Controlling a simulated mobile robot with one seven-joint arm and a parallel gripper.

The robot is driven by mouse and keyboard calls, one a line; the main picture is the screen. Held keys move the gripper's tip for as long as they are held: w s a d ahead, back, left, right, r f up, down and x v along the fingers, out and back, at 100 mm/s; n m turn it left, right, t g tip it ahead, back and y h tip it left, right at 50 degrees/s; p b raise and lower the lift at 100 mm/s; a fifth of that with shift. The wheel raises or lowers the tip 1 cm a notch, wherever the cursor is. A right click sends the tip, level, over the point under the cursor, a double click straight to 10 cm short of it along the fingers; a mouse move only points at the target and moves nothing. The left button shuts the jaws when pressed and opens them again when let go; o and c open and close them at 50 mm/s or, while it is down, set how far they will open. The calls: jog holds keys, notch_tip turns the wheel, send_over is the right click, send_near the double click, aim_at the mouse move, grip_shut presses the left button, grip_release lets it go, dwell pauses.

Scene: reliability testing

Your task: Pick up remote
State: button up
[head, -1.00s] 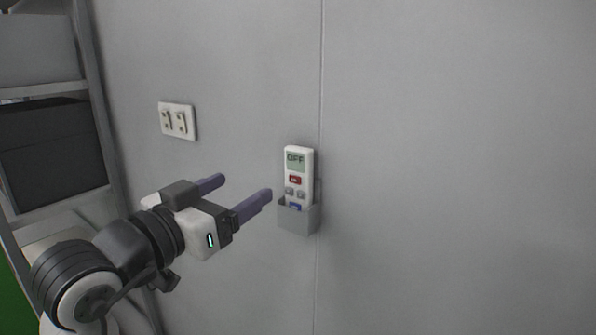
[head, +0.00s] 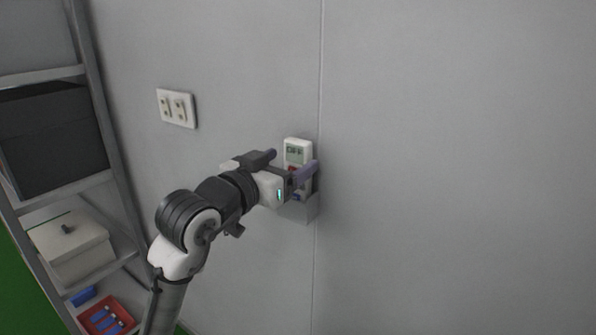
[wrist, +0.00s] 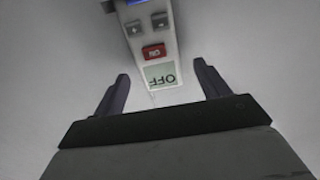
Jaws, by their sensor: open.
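The white remote (head: 298,147) stands upright in a grey wall holder (head: 303,210). Its screen reads OFF, and my gripper hides part of its lower half in the head view. My gripper (head: 288,164) is open at the remote, one finger to each side of it. In the wrist view the remote (wrist: 152,50) appears upside down, with its red button and screen between and beyond the open fingers (wrist: 162,88). Clear gaps show between the remote and both fingers there, and nothing is held.
A wall switch plate (head: 177,108) is to the left of the remote. A metal shelf (head: 92,185) at the far left holds a dark box (head: 55,135), a pale lidded box (head: 68,245) and a red tray (head: 104,312). The wall to the right is bare.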

jog(key=shift+x, duration=0.8)
jog(key=shift+c, duration=0.4)
jog(key=c, duration=1.1)
jog(key=shift+r, duration=0.1)
